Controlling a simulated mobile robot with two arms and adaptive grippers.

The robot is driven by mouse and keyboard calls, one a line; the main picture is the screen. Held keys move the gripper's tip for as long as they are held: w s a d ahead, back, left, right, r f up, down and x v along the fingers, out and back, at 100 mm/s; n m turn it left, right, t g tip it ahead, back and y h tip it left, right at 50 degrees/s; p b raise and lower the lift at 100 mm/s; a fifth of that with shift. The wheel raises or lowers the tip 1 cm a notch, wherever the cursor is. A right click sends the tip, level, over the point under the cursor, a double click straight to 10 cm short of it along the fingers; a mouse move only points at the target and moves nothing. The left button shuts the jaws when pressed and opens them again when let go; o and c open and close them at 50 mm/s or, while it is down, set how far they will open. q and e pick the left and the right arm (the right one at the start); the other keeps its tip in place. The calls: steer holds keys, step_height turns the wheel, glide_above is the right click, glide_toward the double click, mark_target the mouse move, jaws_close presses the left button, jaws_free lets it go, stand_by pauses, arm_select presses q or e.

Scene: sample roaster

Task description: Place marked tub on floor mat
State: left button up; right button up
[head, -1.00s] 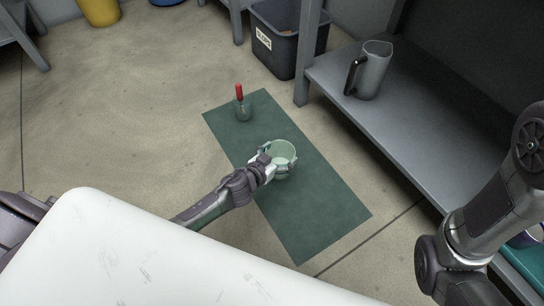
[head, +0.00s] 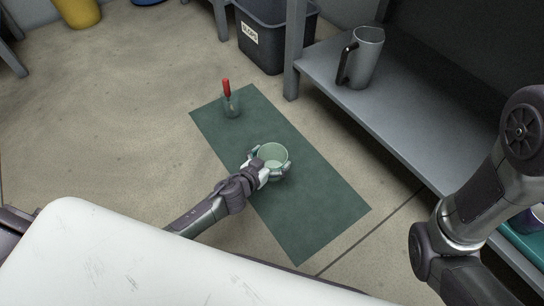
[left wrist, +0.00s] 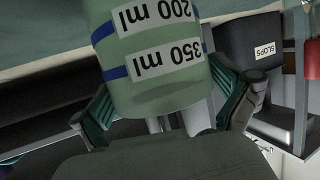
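The marked tub (head: 275,160) is pale green, open at the top and upright over the dark green floor mat (head: 312,215). In the left wrist view the tub (left wrist: 155,60) appears upside down, with blue bands and "200 ml" and "350 ml" labels. My left gripper (head: 268,169) has a finger on each side of the tub, and its pads (left wrist: 165,105) look closed against the wall. The tub's base is out of the wrist frame, so I cannot tell whether it touches the mat. My right arm shows at the right, but its gripper is out of view.
A clear jar with a red-handled tool (head: 230,103) stands at the mat's far end. A dark SLOPS bin (head: 268,45) stands behind it. A grey shelf (head: 400,110) at right holds a grey jug (head: 364,60). The mat's near half is bare.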

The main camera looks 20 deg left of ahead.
arm_select(q)
steer(key=shift+r, duration=0.25)
steer(key=p+v, duration=0.4)
steer(key=v, duration=0.8)
steer(key=shift+f, duration=0.15)
